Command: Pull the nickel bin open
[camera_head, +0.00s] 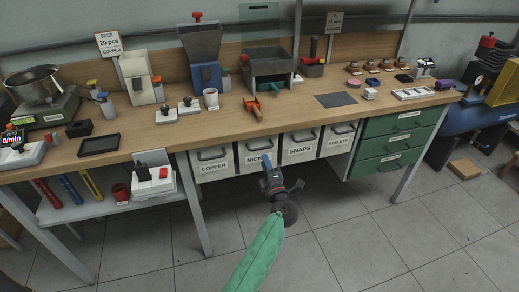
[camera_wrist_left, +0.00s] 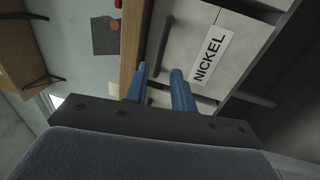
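The nickel bin (camera_head: 244,165) is a pale front under the workbench, between the copper and snaps bins. It looks closed, about level with its neighbours. In the left wrist view its NICKEL label (camera_wrist_left: 211,57) reads sideways and its dark bar handle (camera_wrist_left: 166,38) runs toward the space between my fingers. My left gripper (camera_head: 266,160) is in front of the nickel bin. Its two blue fingers (camera_wrist_left: 158,76) are apart, with the handle in line with the gap; I cannot tell whether the tips reach past the bar. My right gripper is not in view.
The copper bin (camera_head: 213,167), snaps bin (camera_head: 299,150) and eyelets bin (camera_head: 340,142) sit alongside. Green drawers (camera_head: 391,143) stand at right. An orange-handled tool (camera_head: 254,108) lies near the bench edge above. The tiled floor (camera_head: 370,235) in front is clear.

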